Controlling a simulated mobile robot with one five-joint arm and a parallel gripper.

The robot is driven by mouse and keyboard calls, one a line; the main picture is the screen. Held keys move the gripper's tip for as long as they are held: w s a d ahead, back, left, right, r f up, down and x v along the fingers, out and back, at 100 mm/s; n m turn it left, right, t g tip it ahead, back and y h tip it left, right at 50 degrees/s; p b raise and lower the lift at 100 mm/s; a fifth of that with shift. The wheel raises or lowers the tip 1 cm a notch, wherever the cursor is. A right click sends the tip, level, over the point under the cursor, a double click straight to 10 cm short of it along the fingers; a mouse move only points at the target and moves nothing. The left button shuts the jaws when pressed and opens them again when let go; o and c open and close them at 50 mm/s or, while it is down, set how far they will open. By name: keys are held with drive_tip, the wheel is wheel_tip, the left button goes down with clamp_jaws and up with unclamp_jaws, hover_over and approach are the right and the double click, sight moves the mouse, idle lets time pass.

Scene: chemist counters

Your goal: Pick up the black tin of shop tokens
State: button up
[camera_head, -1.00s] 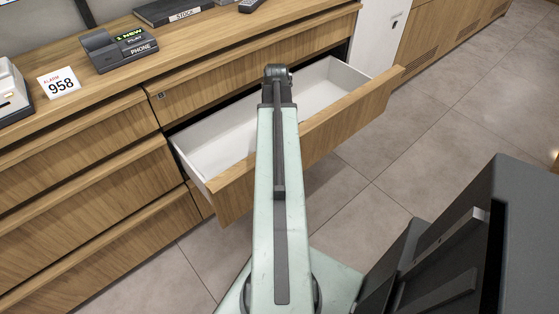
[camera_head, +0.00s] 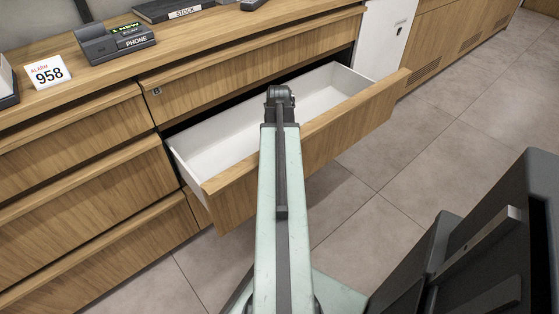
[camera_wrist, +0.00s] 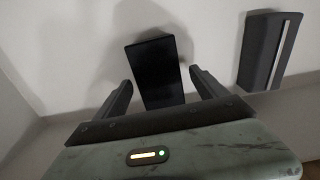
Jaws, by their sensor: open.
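A black box-like thing, which looks like the black tin (camera_wrist: 155,72), lies on the white drawer floor in the wrist view. My gripper (camera_wrist: 158,92) is open, with one finger on each side of the tin's near end. I cannot tell whether the fingers touch it; gaps show at both sides. In the head view the tin is not visible, and my arm reaches over the open drawer (camera_head: 222,139), its end hiding part of the inside.
A dark grey object with a pale stripe (camera_wrist: 268,50) lies right of the tin in the drawer. A phone unit (camera_head: 115,42), a card reading 958 (camera_head: 47,72) and a black STOCK binder (camera_head: 172,9) are on the counter.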

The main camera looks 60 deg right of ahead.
clamp_jaws()
drive_tip(key=shift+r, duration=0.1)
wheel_tip(320, 180, up, 10)
drive_tip(key=p, duration=1)
